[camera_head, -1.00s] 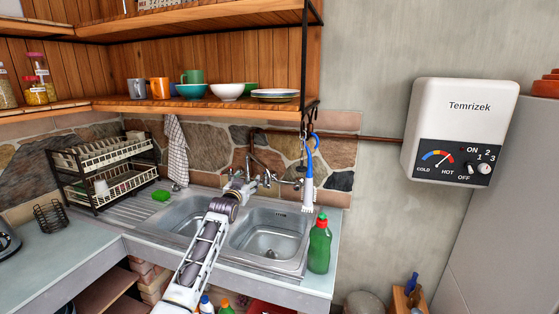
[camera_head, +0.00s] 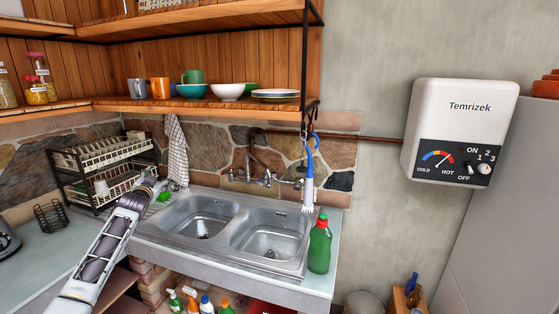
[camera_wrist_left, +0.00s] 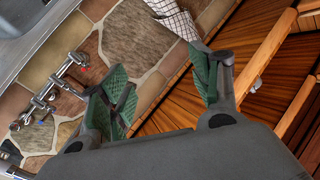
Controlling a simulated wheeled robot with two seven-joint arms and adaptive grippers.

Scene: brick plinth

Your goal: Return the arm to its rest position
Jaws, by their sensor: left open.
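My left arm comes in from the lower left in the head view. Its gripper (camera_head: 163,185) is small there, in front of the drainboard side of the sink, left of the basins. In the left wrist view the two green-padded fingers of my left gripper (camera_wrist_left: 160,78) stand wide apart with nothing between them. Behind them are the stone wall and a checked towel (camera_wrist_left: 175,17), which also hangs on the wall in the head view (camera_head: 177,148). My right gripper is in neither view.
The double sink (camera_head: 270,237) has a wall tap (camera_head: 256,170) behind it. A green bottle (camera_head: 319,246) stands at its right. A dish rack (camera_head: 108,165) stands behind my left arm. A wooden shelf (camera_head: 210,103) with bowls and mugs overhangs the sink.

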